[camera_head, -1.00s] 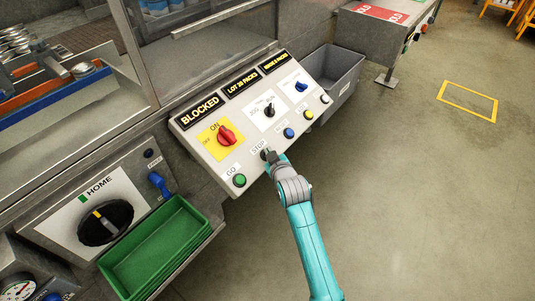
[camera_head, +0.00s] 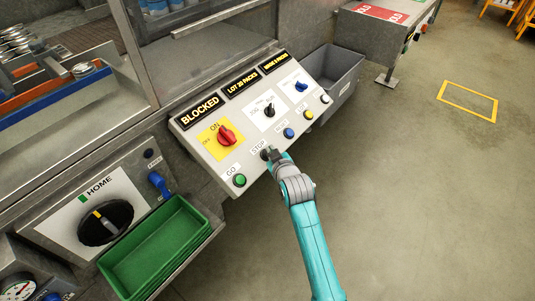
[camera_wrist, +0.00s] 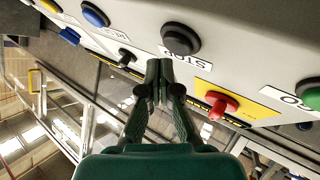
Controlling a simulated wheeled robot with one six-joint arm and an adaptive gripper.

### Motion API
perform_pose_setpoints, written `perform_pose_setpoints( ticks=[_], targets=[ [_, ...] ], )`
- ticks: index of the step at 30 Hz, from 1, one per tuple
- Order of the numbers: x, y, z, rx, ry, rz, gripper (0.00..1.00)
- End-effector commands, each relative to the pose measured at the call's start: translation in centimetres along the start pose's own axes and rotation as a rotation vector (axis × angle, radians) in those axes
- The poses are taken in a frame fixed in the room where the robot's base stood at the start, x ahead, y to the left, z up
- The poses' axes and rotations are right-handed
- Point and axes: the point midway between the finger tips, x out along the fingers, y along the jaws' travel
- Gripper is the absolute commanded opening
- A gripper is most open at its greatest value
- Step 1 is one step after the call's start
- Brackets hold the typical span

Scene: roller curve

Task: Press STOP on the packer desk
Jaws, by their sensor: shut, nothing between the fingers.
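The packer desk (camera_head: 213,165) is a sloped pale panel with a row of buttons along its lower edge. The STOP button is black and shows in the wrist view (camera_wrist: 181,39), just beyond my fingertips, with its STOP label (camera_wrist: 188,61) beside it. In the head view my gripper (camera_head: 270,155) is at the STOP place and hides most of the button. In the wrist view my gripper (camera_wrist: 158,66) is shut and empty, its tips close to the button's near side. I cannot tell whether they touch.
The green GO button (camera_head: 239,180) is left of my gripper, the blue button (camera_head: 289,133) right of it. A red switch (camera_head: 226,135) sits above on a yellow plate. A green tray (camera_head: 207,228) is at lower left, a grey bin (camera_head: 357,68) beyond the desk. Right floor is open.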

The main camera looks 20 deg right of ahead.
Motion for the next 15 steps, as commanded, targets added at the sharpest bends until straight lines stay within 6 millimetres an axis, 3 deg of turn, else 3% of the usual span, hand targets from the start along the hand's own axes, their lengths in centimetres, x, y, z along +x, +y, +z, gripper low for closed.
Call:
perform_pose_setpoints(
  ticks=[15],
  targets=[
    [-2.5,1.9,-1.8,0.001,0.000,0.001,0.00]
  ],
)
